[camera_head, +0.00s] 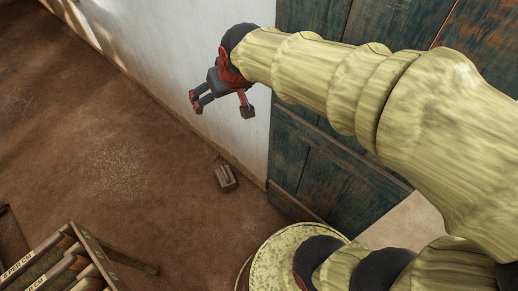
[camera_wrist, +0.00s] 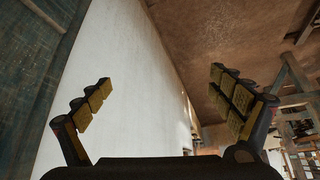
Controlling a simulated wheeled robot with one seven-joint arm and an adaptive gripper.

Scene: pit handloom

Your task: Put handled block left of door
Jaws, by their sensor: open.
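The handled block (camera_head: 225,178), a small brown block with a thin handle on its upper side, sits on the floor near the foot of the white wall. It is left of the weathered blue-green door (camera_head: 318,172). My gripper (camera_head: 221,106) is open and empty, in front of the white wall and above the block in the picture, apart from it. In the wrist view my gripper (camera_wrist: 168,92) has its fingers spread wide with nothing between them. The block is not seen in the wrist view.
The white wall (camera_head: 165,60) runs along the back to the door. A rack of lettered slats (camera_head: 45,262) stands at bottom left. Brown floor (camera_head: 110,150) between them is mostly clear. Wooden frames (camera_wrist: 295,85) show at the right of the wrist view.

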